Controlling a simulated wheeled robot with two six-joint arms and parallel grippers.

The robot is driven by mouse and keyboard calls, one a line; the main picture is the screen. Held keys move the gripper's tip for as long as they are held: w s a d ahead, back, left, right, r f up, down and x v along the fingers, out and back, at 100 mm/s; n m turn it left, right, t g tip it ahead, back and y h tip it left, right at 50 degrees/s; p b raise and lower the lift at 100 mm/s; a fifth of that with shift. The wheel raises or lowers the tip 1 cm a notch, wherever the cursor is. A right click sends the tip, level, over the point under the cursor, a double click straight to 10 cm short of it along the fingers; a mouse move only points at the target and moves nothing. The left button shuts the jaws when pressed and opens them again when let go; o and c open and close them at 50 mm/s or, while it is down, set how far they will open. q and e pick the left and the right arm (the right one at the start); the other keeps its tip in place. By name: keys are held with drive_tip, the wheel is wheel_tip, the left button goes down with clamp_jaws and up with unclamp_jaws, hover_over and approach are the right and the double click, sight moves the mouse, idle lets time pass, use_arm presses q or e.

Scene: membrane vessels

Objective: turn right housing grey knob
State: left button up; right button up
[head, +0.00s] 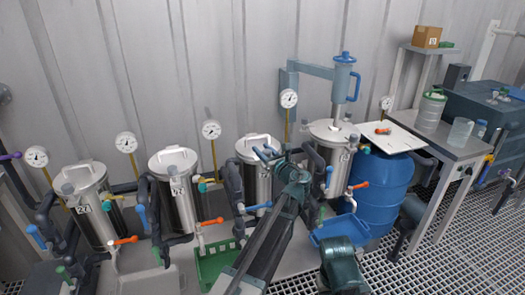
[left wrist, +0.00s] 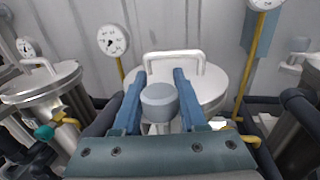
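The right housing (head: 257,178) is the third steel vessel from the left, with a white lid handle. In the left wrist view its pale lid (left wrist: 215,85) and white handle (left wrist: 174,56) fill the middle. The grey knob (left wrist: 160,101) sits between the two blue fingers of my left gripper (left wrist: 160,90) and fills the gap, with both fingers appearing against its sides. In the head view my left gripper (head: 267,153) is at the front of this housing, and it hides the knob there. My right gripper is not in view.
Two similar vessels (head: 97,210) (head: 183,195) stand to the left. Another steel vessel (head: 330,155) and a blue drum (head: 382,190) stand to the right. Dark pipes with blue and orange valve handles crowd the front. Pressure gauges (head: 211,130) rise behind. A green tray (head: 215,262) lies below.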

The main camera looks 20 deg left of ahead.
use_arm(q)
clamp_jaws()
